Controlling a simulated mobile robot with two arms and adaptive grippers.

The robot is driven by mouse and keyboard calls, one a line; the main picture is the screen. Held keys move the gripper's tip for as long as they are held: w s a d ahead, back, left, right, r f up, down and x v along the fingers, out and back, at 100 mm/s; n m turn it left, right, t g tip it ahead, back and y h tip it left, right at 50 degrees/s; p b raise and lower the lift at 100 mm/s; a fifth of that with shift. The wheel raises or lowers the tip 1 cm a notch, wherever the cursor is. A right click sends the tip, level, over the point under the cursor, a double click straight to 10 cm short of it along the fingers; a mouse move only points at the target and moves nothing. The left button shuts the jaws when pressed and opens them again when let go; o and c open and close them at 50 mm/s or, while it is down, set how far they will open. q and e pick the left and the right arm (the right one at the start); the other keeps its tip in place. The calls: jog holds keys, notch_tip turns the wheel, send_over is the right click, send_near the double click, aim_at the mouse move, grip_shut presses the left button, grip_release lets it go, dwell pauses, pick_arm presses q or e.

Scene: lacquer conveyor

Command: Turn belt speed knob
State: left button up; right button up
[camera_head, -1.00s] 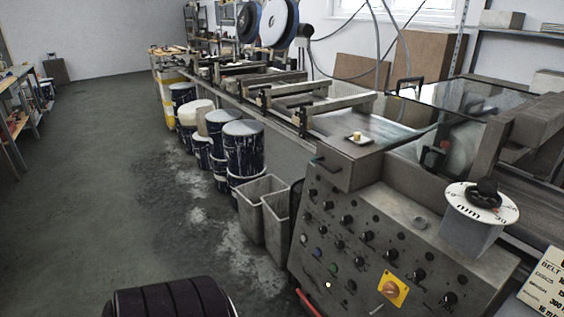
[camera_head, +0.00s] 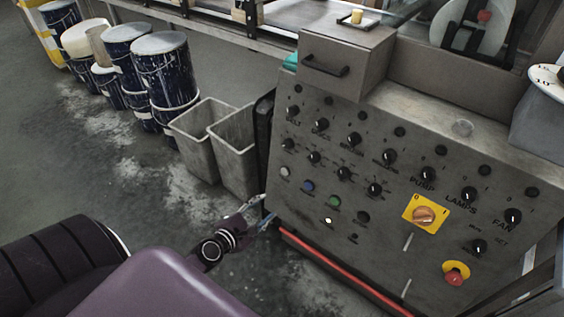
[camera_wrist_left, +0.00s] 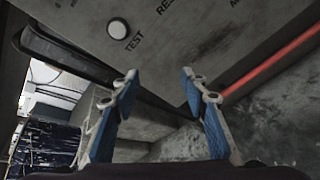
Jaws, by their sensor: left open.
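The grey control panel (camera_head: 400,190) carries several black knobs, including one marked PUMP (camera_head: 427,174), one marked LAMPS (camera_head: 467,194) and one marked FAN (camera_head: 512,216). I cannot read a belt speed label. A white dial plate with numbers (camera_head: 548,78) on a grey box is cut off at the right edge. My left gripper (camera_head: 259,212) is at the panel's lower left corner, below the knobs and apart from them. In the left wrist view its blue-padded fingers (camera_wrist_left: 158,76) are spread and empty. A white button (camera_wrist_left: 118,29) marked TEST shows beyond them. My right gripper is not visible.
A yellow plate with an orange rotary switch (camera_head: 424,214) and a red emergency button (camera_head: 456,273) are on the panel. A red bar (camera_head: 345,270) runs along its base. Grey bins (camera_head: 232,150) and paint-stained drums (camera_head: 166,72) stand left. The floor at left is open.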

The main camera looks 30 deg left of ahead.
pick_arm(q)
jog(key=w+r+n+t+b, duration=0.3)
jog(key=r+n, duration=0.3)
jog(key=r, duration=0.3)
jog(key=n+t+b, duration=0.1)
jog(key=n, duration=0.4)
send_near(286, 146)
jog(key=w, duration=0.7)
jog(key=shift+w, duration=0.6)
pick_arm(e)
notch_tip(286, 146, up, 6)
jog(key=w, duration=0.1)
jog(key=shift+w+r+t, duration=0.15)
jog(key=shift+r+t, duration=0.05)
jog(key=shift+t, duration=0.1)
pick_arm(q)
jog(key=shift+c, duration=0.5)
grip_shut()
jog(key=shift+m, duration=0.3)
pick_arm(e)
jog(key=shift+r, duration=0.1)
